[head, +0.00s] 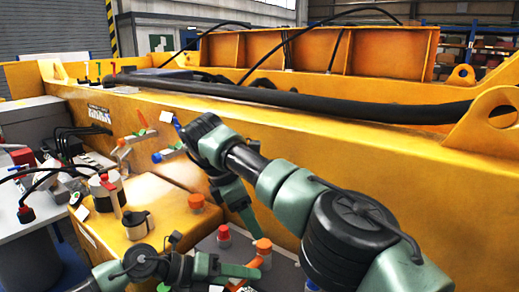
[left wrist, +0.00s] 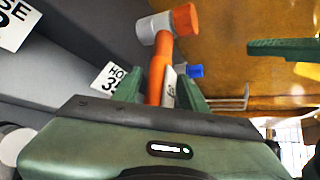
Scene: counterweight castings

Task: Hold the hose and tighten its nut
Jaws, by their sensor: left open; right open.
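My right gripper (head: 238,200) is open and empty, above and left of the nut, fingers pointing down. One of its green fingers (left wrist: 285,47) shows at upper right in the left wrist view.
A blue fitting (head: 165,155) and an orange-tipped fitting (head: 124,146) are on the yellow casting wall (head: 330,155).

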